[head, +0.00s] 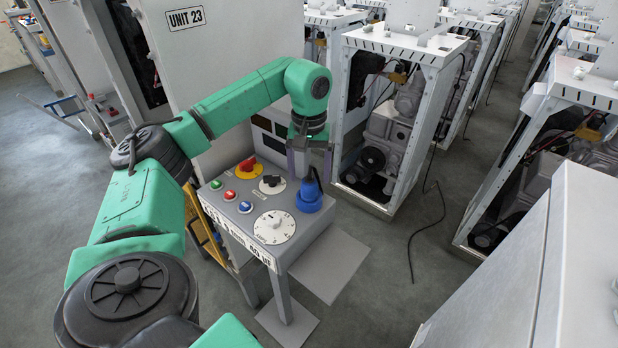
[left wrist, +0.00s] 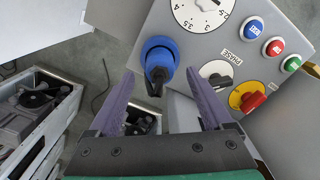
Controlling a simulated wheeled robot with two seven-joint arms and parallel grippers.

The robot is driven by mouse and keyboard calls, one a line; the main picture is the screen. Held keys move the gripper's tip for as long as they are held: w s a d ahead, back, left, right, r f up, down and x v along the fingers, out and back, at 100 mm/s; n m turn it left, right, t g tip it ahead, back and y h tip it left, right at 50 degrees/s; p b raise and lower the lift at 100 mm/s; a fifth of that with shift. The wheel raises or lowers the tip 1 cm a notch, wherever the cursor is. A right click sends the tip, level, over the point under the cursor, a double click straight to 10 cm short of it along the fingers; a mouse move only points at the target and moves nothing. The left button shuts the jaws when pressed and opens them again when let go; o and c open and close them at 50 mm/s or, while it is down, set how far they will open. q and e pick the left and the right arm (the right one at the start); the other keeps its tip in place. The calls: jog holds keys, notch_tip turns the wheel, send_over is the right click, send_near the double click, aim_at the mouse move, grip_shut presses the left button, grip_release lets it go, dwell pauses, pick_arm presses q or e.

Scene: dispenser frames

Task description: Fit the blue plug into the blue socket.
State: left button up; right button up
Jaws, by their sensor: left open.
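The blue socket (head: 308,203) is a round blue fitting at the right corner of the grey control panel. The blue plug (head: 311,184), with a dark upper end, stands in it, roughly upright and apparently seated; the exact depth cannot be told. No contact is visible. My right gripper is not in view.
The panel (head: 225,216) also carries a white dial (head: 274,227), a black phase knob (head: 272,184), a red-on-yellow switch (head: 248,169) and several push buttons. A tall cabinet marked UNIT 23 (head: 215,70) stands behind.

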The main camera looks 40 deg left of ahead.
pick_arm(q)
notch_tip(320, 180, up, 5)
jog(key=shift+f+b, duration=0.15)
jog(key=shift+b, duration=0.15)
notch_tip(320, 180, up, 6)
jog(key=p, duration=0.2)
jog(key=shift+s+f+p, duration=0.1)
jog(key=shift+f+p, duration=0.05)
jog(key=shift+p, duration=0.15)
jog(key=shift+f, duration=0.1)
